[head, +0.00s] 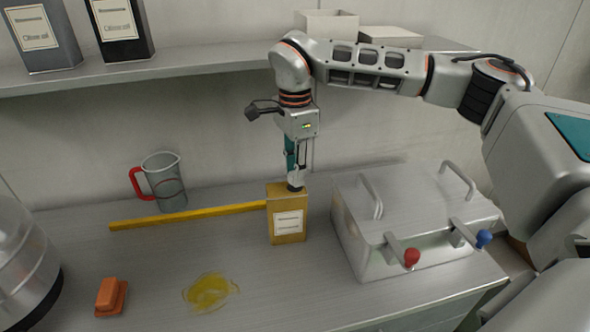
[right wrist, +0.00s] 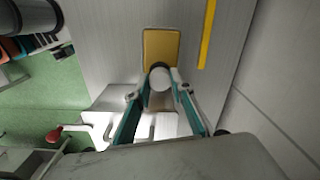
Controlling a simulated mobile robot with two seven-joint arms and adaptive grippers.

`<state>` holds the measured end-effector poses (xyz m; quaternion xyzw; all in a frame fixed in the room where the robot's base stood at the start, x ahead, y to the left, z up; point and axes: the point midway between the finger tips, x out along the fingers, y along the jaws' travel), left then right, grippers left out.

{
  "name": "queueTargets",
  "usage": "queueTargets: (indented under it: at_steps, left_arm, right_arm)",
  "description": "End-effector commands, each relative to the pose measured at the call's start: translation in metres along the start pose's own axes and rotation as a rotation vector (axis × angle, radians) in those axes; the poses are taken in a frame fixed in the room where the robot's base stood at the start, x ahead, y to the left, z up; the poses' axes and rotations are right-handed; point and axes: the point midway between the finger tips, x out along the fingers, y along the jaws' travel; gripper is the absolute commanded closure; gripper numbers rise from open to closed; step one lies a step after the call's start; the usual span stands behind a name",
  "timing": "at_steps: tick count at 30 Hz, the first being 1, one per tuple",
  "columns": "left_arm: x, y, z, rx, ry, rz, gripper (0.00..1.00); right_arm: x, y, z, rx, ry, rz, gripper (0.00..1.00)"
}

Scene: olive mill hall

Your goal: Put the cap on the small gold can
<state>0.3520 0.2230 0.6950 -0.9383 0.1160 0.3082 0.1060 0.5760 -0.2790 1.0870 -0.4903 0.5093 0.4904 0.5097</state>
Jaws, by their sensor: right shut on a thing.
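The small gold can (head: 287,222) stands upright on the steel counter with a white label facing me. It also shows from above in the right wrist view (right wrist: 160,47). My right gripper (head: 295,180) points down over the can's top. It is shut on the cap, which shows as a pale round piece (right wrist: 160,80) between the fingertips in the right wrist view. A dark piece shows at the can's top under the fingertips. I cannot tell whether the cap is seated or just above the opening. My left gripper is not in view.
A yellow bar (head: 190,216) lies behind the can. A steel box (head: 415,215) with red and blue knobs stands close on the right. A measuring jug (head: 165,183), an orange brush-like block (head: 111,296) and an oil puddle (head: 210,291) are left. A shelf (head: 200,58) runs above.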

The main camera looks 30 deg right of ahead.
Motion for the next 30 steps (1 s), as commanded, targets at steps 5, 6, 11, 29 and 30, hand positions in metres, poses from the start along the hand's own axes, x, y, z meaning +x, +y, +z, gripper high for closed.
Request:
queueTargets:
  at_steps: [5,6,11,29,30]
  left_arm:
    - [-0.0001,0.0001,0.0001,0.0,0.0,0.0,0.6]
    - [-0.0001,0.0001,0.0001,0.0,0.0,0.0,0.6]
    - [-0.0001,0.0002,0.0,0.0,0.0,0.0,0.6]
    - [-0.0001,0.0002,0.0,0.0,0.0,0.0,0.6]
    - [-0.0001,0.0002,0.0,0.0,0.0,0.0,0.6]
  right_arm:
    - [0.0032,0.0001,0.0,0.0,0.0,0.0,0.93]
    - [0.0038,0.0001,0.0,0.0,0.0,0.001,0.93]
    - [0.0049,0.0001,0.0001,0.0,0.0,0.001,0.93]
    - [0.0075,0.0002,0.0,0.0,0.0,0.001,0.93]
    - [0.0078,0.0002,0.0001,0.0,0.0,0.001,0.93]
